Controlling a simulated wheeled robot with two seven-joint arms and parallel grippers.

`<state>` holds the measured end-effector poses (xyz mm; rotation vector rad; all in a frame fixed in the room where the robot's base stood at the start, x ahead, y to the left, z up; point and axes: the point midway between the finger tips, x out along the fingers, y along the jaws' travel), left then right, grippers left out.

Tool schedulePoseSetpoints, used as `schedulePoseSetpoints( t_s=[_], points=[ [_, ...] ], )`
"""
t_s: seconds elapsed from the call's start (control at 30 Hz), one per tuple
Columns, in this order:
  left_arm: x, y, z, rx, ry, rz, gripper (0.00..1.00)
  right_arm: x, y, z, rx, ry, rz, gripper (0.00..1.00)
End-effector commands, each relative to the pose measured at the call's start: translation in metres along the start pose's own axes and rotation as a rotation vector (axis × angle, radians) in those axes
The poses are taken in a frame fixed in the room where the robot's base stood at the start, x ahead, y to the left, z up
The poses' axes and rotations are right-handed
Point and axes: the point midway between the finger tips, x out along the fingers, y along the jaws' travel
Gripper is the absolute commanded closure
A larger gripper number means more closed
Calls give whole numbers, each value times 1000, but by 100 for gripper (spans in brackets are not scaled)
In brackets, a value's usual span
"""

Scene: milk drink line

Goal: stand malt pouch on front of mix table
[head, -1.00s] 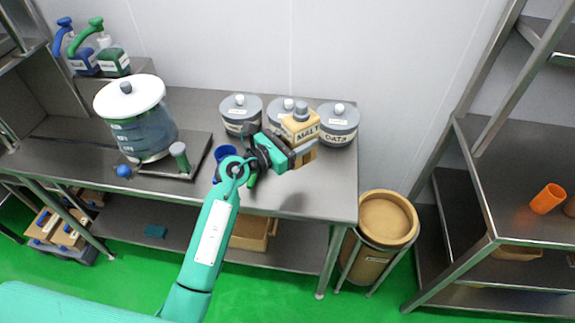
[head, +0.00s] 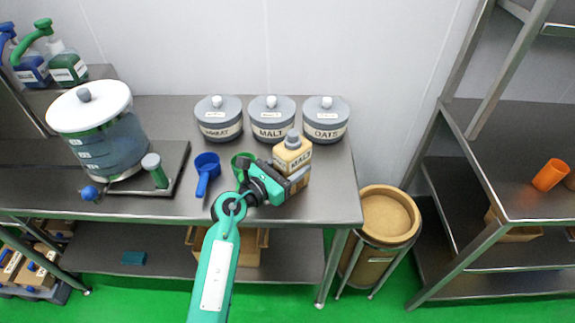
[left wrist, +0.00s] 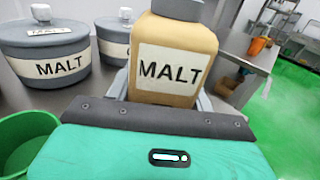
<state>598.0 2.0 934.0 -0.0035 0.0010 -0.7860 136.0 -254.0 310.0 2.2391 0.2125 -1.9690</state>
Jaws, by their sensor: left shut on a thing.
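The malt pouch (head: 291,153) is a tan container with a grey cap and a MALT label. It is upright near the front right of the steel mix table (head: 330,205). My left gripper (head: 296,180) is shut on it from the front left. In the left wrist view the malt pouch (left wrist: 172,62) fills the space beyond the gripper, label facing the camera. Its base is hidden by the gripper, so I cannot tell whether it touches the table. My right gripper is not in view.
Lidded tubs of wheat (head: 219,118), malt (head: 271,118) and oats (head: 325,119) stand behind the pouch. A blue scoop (head: 206,170) and a green scoop (head: 240,160) lie to its left. A dispenser (head: 108,135) stands further left. The table's front right corner is clear.

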Motion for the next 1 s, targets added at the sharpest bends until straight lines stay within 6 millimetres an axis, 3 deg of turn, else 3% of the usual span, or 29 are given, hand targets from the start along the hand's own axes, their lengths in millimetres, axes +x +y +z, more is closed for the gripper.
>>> schedulePoseSetpoints(
  t_s=[0.33, 0.37, 0.43, 0.8, 1.0],
  points=[
    [0, 0, -1, 2, -3, 1, 100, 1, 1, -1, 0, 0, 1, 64],
    [0, 0, -2, 1, 0, 0, 42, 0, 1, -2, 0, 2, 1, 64],
    [0, 0, -2, 1, 0, 0, 28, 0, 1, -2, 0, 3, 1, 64],
    [-1, 0, 2, 0, 0, 0, 26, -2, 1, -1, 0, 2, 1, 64],
    [-33, 0, -1, 4, 3, 1, 26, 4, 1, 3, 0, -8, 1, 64]
  ],
)
